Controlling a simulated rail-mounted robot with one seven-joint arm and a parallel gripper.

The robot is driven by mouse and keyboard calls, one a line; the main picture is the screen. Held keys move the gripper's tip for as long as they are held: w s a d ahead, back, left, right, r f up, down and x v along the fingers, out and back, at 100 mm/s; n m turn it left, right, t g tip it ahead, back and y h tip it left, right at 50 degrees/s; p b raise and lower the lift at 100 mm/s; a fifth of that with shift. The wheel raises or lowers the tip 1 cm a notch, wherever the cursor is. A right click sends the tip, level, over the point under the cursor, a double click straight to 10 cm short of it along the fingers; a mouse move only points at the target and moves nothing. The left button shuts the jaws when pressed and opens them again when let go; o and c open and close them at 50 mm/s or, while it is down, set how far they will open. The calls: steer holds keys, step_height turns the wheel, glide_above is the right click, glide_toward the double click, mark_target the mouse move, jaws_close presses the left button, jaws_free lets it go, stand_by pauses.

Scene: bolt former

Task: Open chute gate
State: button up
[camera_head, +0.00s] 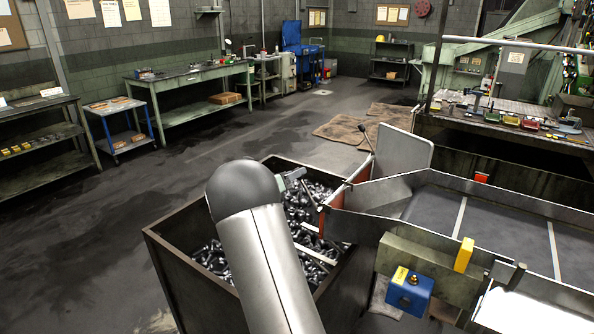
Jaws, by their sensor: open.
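The chute (480,205) is a grey metal trough at the right, its mouth facing the bolt bin. At the mouth stands a gate with red-orange edges (336,198); a thin lever with a dark ball knob (362,129) rises above it. I cannot tell clearly how far the gate is raised. My grey arm with its dark rounded cap fills the lower middle and hides much of what is behind. A small grey part just right of the cap seems to be my gripper (294,175), open, over the bin and left of the gate, apart from the lever. Its fingertips are unclear.
The dark bin (180,272) under the chute mouth holds many dark metal parts. A grey upright panel (403,152) stands behind the mouth. A blue box (410,293) and a yellow block (464,254) sit on the chute's near side. Open floor lies left.

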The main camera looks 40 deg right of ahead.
steer(key=shift+w+d, duration=0.15)
steer(key=shift+d, duration=1)
jaws_close()
